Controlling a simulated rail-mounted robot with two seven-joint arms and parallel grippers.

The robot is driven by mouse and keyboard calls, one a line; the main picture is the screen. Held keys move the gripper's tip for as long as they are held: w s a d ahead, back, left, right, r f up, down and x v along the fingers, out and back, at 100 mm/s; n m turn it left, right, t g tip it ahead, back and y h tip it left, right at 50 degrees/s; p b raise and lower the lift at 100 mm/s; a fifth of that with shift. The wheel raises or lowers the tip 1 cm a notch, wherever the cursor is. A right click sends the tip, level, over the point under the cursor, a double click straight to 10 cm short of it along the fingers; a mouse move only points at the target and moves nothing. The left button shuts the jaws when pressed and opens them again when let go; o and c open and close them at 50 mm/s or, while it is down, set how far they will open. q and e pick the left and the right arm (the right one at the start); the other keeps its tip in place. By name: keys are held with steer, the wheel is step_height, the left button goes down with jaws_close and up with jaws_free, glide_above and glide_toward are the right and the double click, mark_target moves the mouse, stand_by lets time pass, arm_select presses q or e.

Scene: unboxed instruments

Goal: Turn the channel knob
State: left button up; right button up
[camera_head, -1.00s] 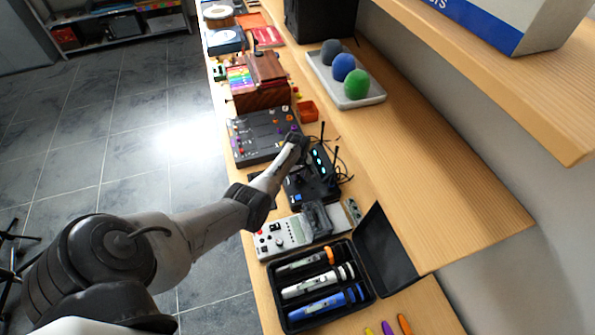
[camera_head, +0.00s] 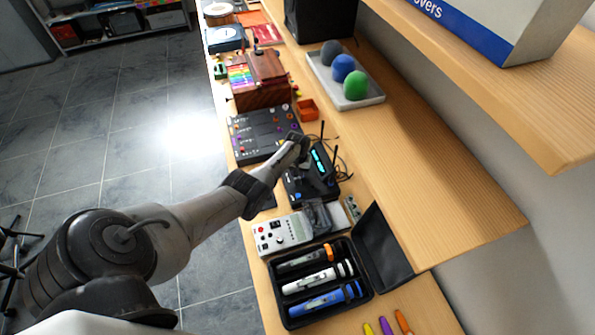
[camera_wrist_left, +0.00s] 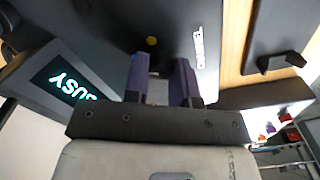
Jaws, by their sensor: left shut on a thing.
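A black receiver unit (camera_head: 322,184) with upright antennas and a lit teal display stands on the bench. In the left wrist view its display (camera_wrist_left: 68,84) reads "BUSY", beside a dark panel (camera_wrist_left: 110,25) with white lettering and a yellow dot. My right gripper is not in view.
A mixer (camera_head: 262,133) lies beyond the receiver, and a grey-white device (camera_head: 283,234) is nearer. An open black case (camera_head: 367,277) holds several microphones. A raised wooden shelf (camera_head: 440,175) with a grey tray (camera_head: 345,92) of foam balls runs along the right.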

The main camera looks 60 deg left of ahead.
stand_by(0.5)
arm_select(q)
steer(key=o, duration=0.9)
steer(key=shift+r, duration=0.2)
step_height(320, 180, up, 6)
steer(key=p, duration=0.2)
steer(key=shift+f+p, duration=0.25)
steer(key=shift+p, duration=0.05)
steer(key=shift+r, duration=3.9)
